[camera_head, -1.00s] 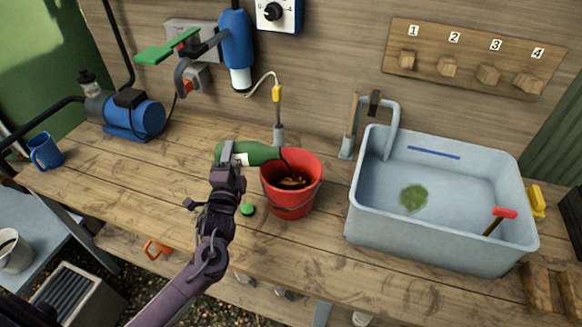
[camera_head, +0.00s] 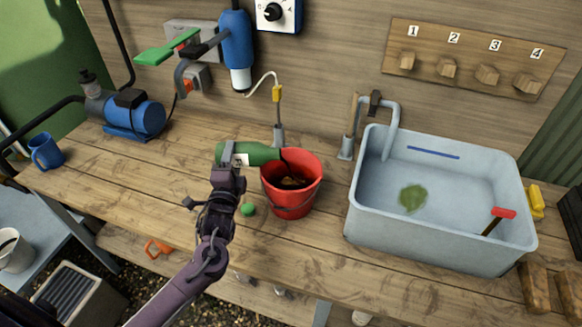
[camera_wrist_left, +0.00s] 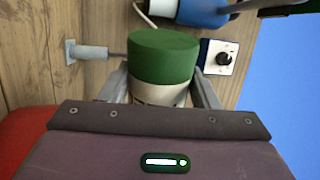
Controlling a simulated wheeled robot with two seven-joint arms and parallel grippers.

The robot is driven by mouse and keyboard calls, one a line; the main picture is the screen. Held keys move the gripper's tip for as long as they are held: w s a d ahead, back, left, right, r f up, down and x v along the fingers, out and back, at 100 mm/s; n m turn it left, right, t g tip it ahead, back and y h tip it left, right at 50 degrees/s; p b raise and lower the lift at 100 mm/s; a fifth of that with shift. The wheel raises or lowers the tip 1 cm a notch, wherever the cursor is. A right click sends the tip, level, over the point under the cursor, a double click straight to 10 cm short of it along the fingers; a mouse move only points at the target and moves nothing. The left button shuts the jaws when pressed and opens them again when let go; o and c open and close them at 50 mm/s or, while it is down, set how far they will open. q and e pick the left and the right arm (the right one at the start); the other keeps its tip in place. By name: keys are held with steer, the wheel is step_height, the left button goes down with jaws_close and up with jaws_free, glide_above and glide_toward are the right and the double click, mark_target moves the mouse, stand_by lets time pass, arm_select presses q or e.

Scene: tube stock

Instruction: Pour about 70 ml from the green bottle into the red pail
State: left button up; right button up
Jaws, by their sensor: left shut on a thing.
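The green bottle (camera_head: 252,153) lies nearly level above the bench, its neck pointing right over the red pail (camera_head: 291,203). My left gripper (camera_head: 232,160) is shut around the bottle's body at its pale label. In the left wrist view the bottle's green base (camera_wrist_left: 162,57) shows between the two fingers. The pail stands upright on the bench, with something dark and some brownish bits inside. A thin dark line runs from the bottle's mouth down into the pail. A green cap (camera_head: 248,209) lies on the bench left of the pail. My right gripper is not in view.
A grey-blue sink basin (camera_head: 440,235) with a tap (camera_head: 391,130) stands to the right. A blue pump (camera_head: 135,117) and a blue mug (camera_head: 46,151) stand at the left. A probe on a stand (camera_head: 278,125) is behind the pail. The bench front-left is clear.

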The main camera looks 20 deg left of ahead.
arm_select(q)
steer(key=shift+r, duration=0.1)
steer(key=f+n+b, duration=0.1)
steer(key=b, duration=0.1)
steer(key=a+f+n+b, duration=0.1)
steer(key=b, duration=0.1)
steer(key=shift+s+f+n, duration=0.15)
steer(key=shift+f+n, duration=0.1)
steer(key=shift+n, duration=0.15)
steer(key=shift+a+n+y, duration=0.1)
steer(key=shift+n+y, duration=0.3)
steer(key=shift+r+n, duration=0.15)
steer(key=shift+n, duration=0.25)
steer(key=shift+d+n+p, duration=0.3)
steer(key=shift+d+n, duration=0.2)
steer(key=shift+n, duration=0.5)
